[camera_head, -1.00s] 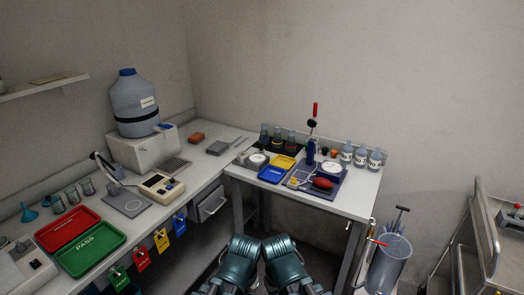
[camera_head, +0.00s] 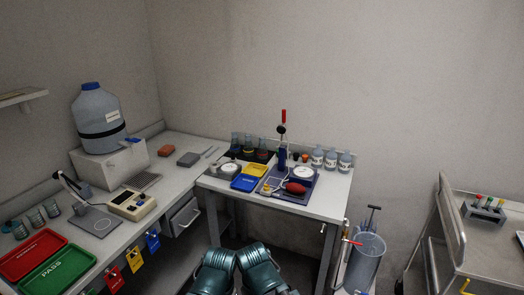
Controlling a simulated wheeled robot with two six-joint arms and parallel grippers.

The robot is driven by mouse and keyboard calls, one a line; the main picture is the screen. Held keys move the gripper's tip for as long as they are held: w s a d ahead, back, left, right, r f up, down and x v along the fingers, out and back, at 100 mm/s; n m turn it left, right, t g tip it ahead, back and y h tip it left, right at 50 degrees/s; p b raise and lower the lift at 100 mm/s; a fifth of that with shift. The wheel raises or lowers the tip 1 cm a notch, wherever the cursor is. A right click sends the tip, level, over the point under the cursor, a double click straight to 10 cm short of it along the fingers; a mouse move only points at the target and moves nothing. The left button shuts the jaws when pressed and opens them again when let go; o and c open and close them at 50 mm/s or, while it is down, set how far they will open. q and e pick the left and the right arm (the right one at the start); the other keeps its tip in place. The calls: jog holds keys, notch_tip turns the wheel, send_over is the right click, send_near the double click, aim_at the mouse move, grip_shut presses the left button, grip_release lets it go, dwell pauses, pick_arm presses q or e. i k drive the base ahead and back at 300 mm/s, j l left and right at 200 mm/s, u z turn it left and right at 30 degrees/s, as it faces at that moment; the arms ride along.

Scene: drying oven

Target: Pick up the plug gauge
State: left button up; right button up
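I cannot pick out the plug gauge for certain. A small dark rack (camera_head: 487,209) with several upright pieces with coloured tops stands on the cart at the right; they are too small to identify. The corner bench also carries small tools that I cannot name surely. Two teal links of my arms show at the bottom centre. Neither gripper is in view.
The corner bench (camera_head: 325,205) holds a blue tray (camera_head: 244,183), a yellow tray (camera_head: 257,169) and several bottles. Red (camera_head: 32,254) and green (camera_head: 60,270) trays lie on the left bench. A bucket (camera_head: 366,258) stands between bench and metal cart (camera_head: 490,245).

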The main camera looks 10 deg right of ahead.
aim_at(233, 159)
jog(key=u, duration=0.45)
jog(key=i+l+u, duration=0.75)
jog(key=i+l, duration=0.2)
jog(key=l, duration=0.15)
jog(key=i+l, duration=0.3)
jog(key=l, duration=0.15)
jog(key=u, duration=0.05)
